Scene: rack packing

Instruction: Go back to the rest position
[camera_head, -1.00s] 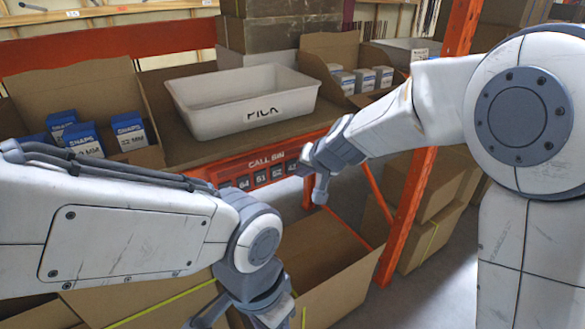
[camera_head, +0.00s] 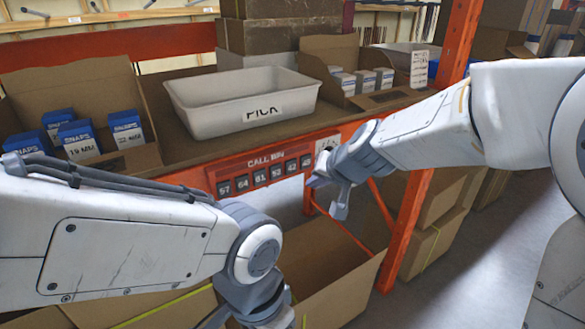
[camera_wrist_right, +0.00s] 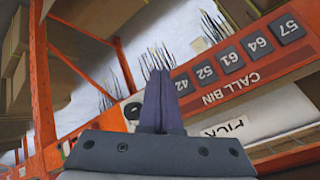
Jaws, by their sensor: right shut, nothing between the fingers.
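My right gripper (camera_head: 330,190) is in front of the orange rack, just right of the call bin panel (camera_head: 265,172). In the right wrist view its two fingers (camera_wrist_right: 157,85) are together with nothing between them. My left arm comes in from the left in the head view. Its wrist and part of its gripper show at the bottom edge, but the fingertips are cut off, so whether it is open or shut is hidden.
A white bin marked PICK (camera_head: 240,100) stands on the shelf. A carton (camera_head: 85,95) of blue-and-white boxes is left of it, and another carton (camera_head: 345,60) is right. An orange post (camera_head: 420,180) is right of my right gripper. An open cardboard box (camera_head: 335,285) is below.

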